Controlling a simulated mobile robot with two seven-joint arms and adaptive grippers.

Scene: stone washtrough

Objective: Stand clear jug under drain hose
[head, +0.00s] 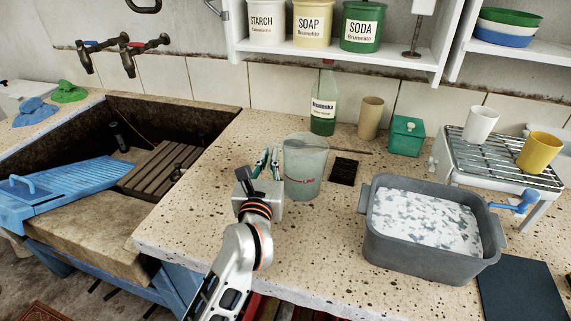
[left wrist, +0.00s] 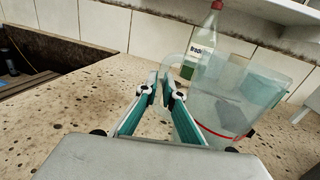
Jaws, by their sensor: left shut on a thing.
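The clear jug (head: 306,168), with a red marking on its side, is upright over the stone counter; I cannot tell whether its base touches the counter. My left gripper (head: 268,163) is at the jug's left side. In the left wrist view, the gripper (left wrist: 172,88) is shut on the handle (left wrist: 178,66) of the jug (left wrist: 228,105). I cannot make out a drain hose for certain. A blue spout-like part (head: 518,203) sticks out at the right of the grey tub (head: 425,255). My right gripper is not in view.
A rack (head: 490,160) with two mugs is at right. The stone trough (head: 215,110) lies left. The front counter (head: 310,250) is clear.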

